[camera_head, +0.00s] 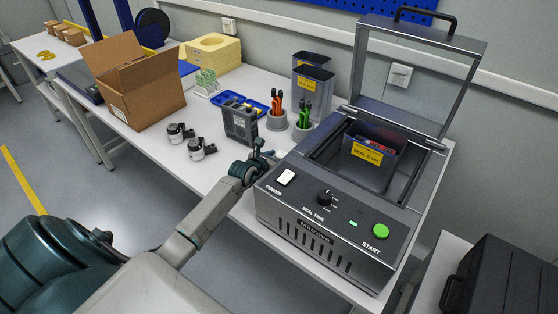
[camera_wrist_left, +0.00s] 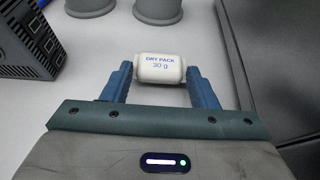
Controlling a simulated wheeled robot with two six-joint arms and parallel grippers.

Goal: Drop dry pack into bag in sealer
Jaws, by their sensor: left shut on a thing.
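My left gripper (camera_head: 263,157) is at the left edge of the sealer, low over the table; it also shows in the left wrist view (camera_wrist_left: 158,78). It is shut on the white dry pack (camera_wrist_left: 158,64), a small pillow-shaped packet marked "DRY PACK 30 g". The pack cannot be made out in the head view. The sealer (camera_head: 318,229) has its lid (camera_head: 416,38) raised. A dark grey bag (camera_head: 366,170) with a yellow label stands in the sealer's chamber, to the right of the gripper; something red and blue shows at its mouth. My right gripper is not in view.
Two pen cups (camera_head: 276,121) (camera_head: 302,130) and a dark box-shaped device (camera_head: 239,124) stand behind the gripper. Two joint actuators (camera_head: 196,149) (camera_head: 177,133), an open cardboard box (camera_head: 140,90) and a bag holder (camera_head: 312,83) are farther off. A black case (camera_head: 497,278) is at lower right.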

